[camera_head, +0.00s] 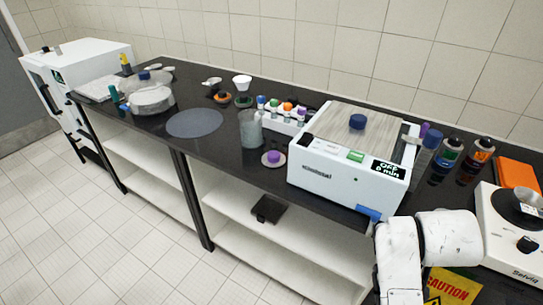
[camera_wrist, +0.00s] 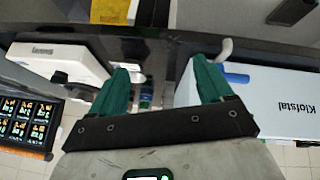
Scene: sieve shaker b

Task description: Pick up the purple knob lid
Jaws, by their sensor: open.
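The purple knob lid (camera_head: 273,157) is a small pale disc with a purple knob. It lies on the black bench near its front edge, just left of the white shaker box, in the head view. It does not show in the wrist view. My gripper (camera_wrist: 162,75) shows in the wrist view with its two green fingers spread apart and nothing between them. In the head view only my white arm shows at the lower right, well right of the lid; the fingers are not visible there.
The white shaker box (camera_head: 340,185) stands right of the lid. A cloudy beaker (camera_head: 250,130) stands behind it to the left, near a grey round mat (camera_head: 195,123). A rack of colored caps (camera_head: 287,121) is behind. A white scale (camera_head: 510,225) is at the right.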

